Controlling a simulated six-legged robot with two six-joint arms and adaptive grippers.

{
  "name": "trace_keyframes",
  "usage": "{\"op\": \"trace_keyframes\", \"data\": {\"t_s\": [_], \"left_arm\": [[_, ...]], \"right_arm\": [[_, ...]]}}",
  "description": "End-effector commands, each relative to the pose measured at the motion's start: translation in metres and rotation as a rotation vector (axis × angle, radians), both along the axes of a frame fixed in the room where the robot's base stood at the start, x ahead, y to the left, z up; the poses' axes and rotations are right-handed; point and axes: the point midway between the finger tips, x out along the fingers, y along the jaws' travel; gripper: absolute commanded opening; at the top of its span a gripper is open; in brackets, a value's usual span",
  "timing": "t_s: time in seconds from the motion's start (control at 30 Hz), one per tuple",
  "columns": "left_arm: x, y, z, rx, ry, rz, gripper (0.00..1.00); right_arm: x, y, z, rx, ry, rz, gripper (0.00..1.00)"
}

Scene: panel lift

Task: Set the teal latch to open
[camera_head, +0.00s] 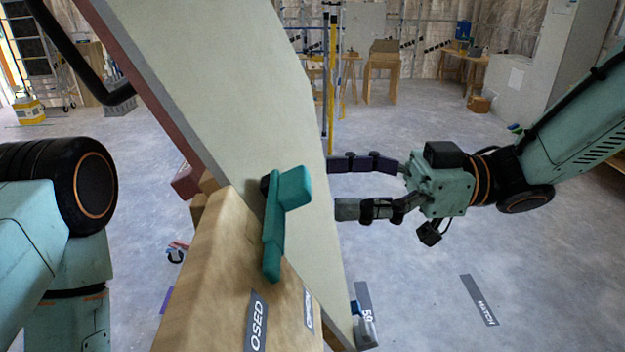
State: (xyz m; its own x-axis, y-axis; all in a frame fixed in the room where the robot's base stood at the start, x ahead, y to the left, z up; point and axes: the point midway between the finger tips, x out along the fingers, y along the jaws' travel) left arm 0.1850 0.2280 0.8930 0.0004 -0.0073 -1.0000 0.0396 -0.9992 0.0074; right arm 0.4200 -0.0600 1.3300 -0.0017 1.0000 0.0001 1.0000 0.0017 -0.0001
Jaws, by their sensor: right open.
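The teal latch (273,228) sits at the top of a wooden post (222,250), in the middle of the view. Its long bar runs down along the post, and a block at its upper end sticks out to the right over the pale panel (215,95). My right gripper (337,187) comes in from the right with its two dark fingers spread apart and nothing seen between them. The fingertips end at the panel's right edge, right of the latch; I cannot tell whether they touch the panel or pass behind it. My left arm shows at the left, its gripper out of view.
A dark label (257,322) reading "OSED" is on the post below the latch, with another label (308,309) beside it. The large panel leans across the view. Floor markings lie at lower right. Open concrete floor spreads behind; workbenches stand far back.

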Motion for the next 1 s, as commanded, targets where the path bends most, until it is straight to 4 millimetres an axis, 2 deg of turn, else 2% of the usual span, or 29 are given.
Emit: {"op": "trace_keyframes", "data": {"t_s": [0.2, 0.4, 0.8, 1.0], "left_arm": [[0.000, 0.000, 0.005, 0.000, 0.000, 0.000, 0.32], [0.000, 0.000, 0.007, 0.000, 0.000, 0.000, 0.32], [0.000, 0.000, 0.007, 0.000, 0.000, 0.000, 0.32], [0.000, 0.000, 0.007, 0.000, 0.000, 0.000, 0.32]], "right_arm": [[0.000, 0.024, 0.000, -0.004, 0.001, 0.001, 0.79], [0.000, 0.037, 0.000, -0.003, 0.001, 0.000, 0.79], [0.000, 0.041, 0.000, 0.000, 0.000, -0.002, 0.79], [0.000, 0.041, 0.000, 0.000, 0.000, -0.002, 0.62]]}}
